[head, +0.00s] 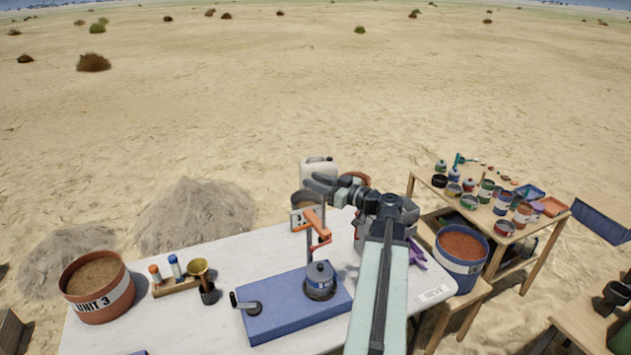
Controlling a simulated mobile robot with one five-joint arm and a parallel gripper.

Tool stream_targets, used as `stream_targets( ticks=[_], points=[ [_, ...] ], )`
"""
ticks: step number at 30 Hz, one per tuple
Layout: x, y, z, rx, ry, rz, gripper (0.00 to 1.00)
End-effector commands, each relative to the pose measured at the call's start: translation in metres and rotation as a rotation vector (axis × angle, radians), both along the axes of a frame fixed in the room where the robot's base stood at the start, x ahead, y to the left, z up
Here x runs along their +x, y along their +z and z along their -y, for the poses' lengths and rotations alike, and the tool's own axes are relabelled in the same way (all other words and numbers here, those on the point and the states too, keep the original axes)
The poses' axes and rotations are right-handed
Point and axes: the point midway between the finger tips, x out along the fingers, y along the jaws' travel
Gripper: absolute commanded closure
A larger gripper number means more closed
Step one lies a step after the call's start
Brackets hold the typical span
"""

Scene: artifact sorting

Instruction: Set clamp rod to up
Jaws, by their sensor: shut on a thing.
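The orange clamp rod (317,228) stands on a thin grey post at the back of the blue base (273,320). Its lower end hangs just above a blue-and-grey lidded pot (320,282), which sits on a round dark stand on the base; I cannot tell whether they touch. My gripper (318,187) reaches in from the right at the top of the clamp rod. It is shut, seemingly on the rod's upper part; the jaws are small and dark, so the contact is not clear. A black crank (246,305) lies at the base's left.
The white table (235,253) holds a sand bucket (97,287) marked UNIT 3, a wooden rack (177,287) and a brass funnel (199,271). A white jug (320,172) is behind the clamp. A blue bucket (461,268) and a wooden table with several paint cans are right.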

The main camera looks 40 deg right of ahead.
Motion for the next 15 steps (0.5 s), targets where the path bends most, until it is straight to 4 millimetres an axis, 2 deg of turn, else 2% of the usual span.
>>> stream_targets(
  ticks=[7,8,10,15],
  points=[
    [0.0005,0.0027,0.0012,0.007,-0.003,0.012,1.0],
    [0.0005,0.0028,0.0012,0.007,-0.003,0.013,0.67],
    [0.0004,0.0027,0.0012,0.007,-0.003,0.012,0.48],
    [0.0003,0.002,0.0012,0.006,-0.003,0.01,0.48]
  ],
)
